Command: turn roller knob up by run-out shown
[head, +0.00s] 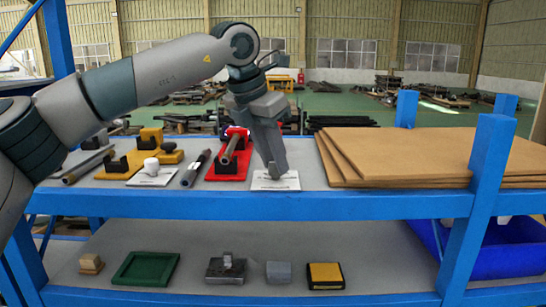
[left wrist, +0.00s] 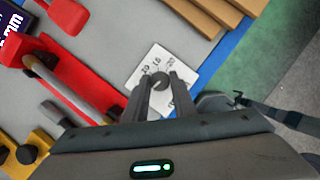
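A white dial card (head: 276,181) lies at the shelf's front edge; in the left wrist view (left wrist: 148,62) it carries printed numbers. A dark round knob (left wrist: 158,84) with a pale mark sits on it. My left gripper (head: 277,172) points down over the card and hides the knob in the head view. In the left wrist view its two fingers (left wrist: 161,80) are apart, one on each side of the knob; whether they touch it is unclear. A red stand (head: 228,169) beside it cradles a grey roller (head: 231,149). My right gripper is not in view.
Brown boards (head: 410,152) are stacked right of the card. Left of the red stand are a dark tube (head: 195,168), a second white card (head: 152,178) with a white knob, and yellow stands (head: 122,168). A blue shelf post (head: 490,165) rises at the right.

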